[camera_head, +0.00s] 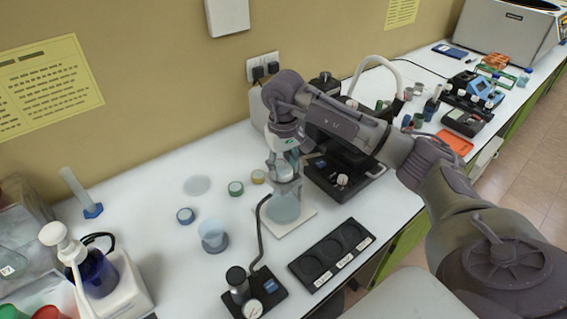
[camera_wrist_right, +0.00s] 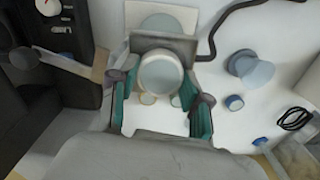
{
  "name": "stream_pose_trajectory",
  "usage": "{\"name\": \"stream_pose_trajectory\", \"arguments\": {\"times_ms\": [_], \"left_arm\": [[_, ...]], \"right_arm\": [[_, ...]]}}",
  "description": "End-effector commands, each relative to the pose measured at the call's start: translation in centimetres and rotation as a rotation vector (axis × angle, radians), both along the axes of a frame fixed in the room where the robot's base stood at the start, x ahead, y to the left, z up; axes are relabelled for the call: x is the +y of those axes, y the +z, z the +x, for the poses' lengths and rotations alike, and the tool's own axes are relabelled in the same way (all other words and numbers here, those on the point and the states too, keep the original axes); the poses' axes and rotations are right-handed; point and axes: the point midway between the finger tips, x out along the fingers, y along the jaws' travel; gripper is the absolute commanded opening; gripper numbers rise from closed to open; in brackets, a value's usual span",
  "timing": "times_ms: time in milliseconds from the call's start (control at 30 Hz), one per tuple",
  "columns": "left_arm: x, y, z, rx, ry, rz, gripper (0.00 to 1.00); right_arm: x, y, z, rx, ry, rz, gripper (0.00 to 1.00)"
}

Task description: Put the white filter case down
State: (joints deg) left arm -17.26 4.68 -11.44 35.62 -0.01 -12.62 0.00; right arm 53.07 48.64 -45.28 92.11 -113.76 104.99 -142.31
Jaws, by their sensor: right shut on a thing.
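My right gripper (camera_head: 286,178) reaches in over the white table, fingers pointing down. It is shut on the white filter case, a pale round piece (camera_wrist_right: 162,76) between the two teal-padded fingers in the right wrist view. In the head view the fingers largely hide the case. Below the gripper a pale grey-blue disc (camera_head: 284,210) lies on a white square plate (camera_head: 297,224); both also show at the top of the wrist view. The case appears to be held above the table, but the exact gap cannot be told. My left gripper is not in view.
A labelled black tray with three round wells (camera_head: 331,254) lies to the right. A gauge unit with a black hose (camera_head: 253,307) stands in front. A translucent cup (camera_head: 213,234) and blue cap (camera_head: 185,216) are left. A black device (camera_head: 338,178) stands close on the right.

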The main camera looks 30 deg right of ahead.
Motion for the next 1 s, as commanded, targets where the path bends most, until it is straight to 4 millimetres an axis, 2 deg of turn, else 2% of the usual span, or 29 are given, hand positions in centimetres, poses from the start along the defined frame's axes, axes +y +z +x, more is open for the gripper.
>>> {"name": "stream_pose_trajectory", "arguments": {"times_ms": [267, 300, 433, 467, 733, 833, 867, 1000], "left_arm": [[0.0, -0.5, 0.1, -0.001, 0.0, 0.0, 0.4], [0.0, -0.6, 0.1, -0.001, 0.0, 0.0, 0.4], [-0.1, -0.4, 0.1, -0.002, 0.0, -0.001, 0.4], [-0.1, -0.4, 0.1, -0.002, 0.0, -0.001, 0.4], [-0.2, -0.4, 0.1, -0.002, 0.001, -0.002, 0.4], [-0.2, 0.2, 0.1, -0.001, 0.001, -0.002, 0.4], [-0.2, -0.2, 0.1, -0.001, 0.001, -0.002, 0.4], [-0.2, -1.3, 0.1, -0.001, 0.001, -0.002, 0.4]], "right_arm": [[0.0, -0.4, 0.0, -0.001, 0.0, 0.0, 0.24], [0.0, -0.4, 0.0, -0.001, 0.0, 0.0, 0.5], [0.0, -0.3, 0.0, -0.001, 0.0, 0.0, 0.71], [0.0, -0.3, 0.0, -0.001, 0.0, 0.0, 0.73], [0.0, -0.2, 0.0, -0.001, 0.0, 0.001, 0.73], [0.0, 0.3, 0.0, -0.001, 0.0, 0.001, 0.73], [0.0, 0.4, 0.1, -0.003, 0.0, 0.001, 0.73], [0.0, 2.5, 0.2, -0.008, 0.002, 0.001, 0.73]]}}
